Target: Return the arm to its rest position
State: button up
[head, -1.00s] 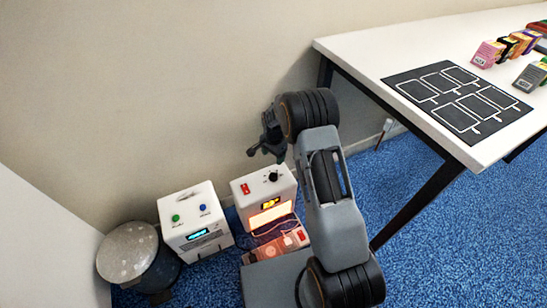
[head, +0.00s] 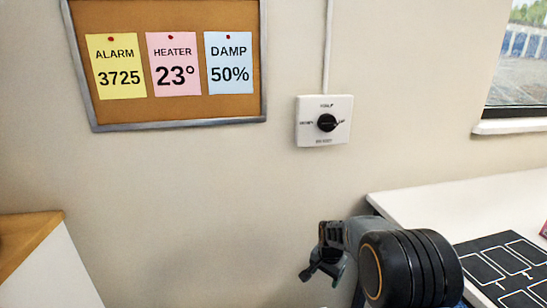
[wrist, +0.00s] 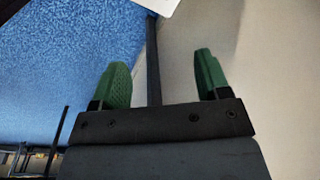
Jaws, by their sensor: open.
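My gripper (head: 312,262) shows low in the head view, in front of the bare wall, with my dark arm joint to its right. In the wrist view my gripper (wrist: 160,82) has its two green fingers wide apart, with nothing between them but a dark table leg (wrist: 153,65) in the background. It is open and empty. The lower part of my arm is out of the head view.
A white table (head: 420,202) with a black outlined mat (head: 468,252) stands at the right. A cork board (head: 180,22) with notes and a rotary wall switch (head: 326,122) are on the wall. A wood-topped white cabinet (head: 50,275) is at lower left.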

jog(key=s+r+n+t+p, duration=0.1)
jog(key=s+r+n+p, duration=0.1)
jog(key=s+r+p, duration=0.4)
jog(key=s+r+n+p, duration=0.3)
jog(key=s+r+p, duration=0.3)
jog(key=r, duration=1)
jog(key=s+r+n+t+p, duration=0.1)
jog(key=s+r+n+p, duration=0.2)
jog(key=s+r+p, duration=0.4)
jog(key=s+r, duration=0.3)
jog(key=r, duration=0.2)
jog(key=shift+t, duration=0.3)
jog(key=shift+s+r, duration=0.1)
jog(key=shift+c, duration=0.3)
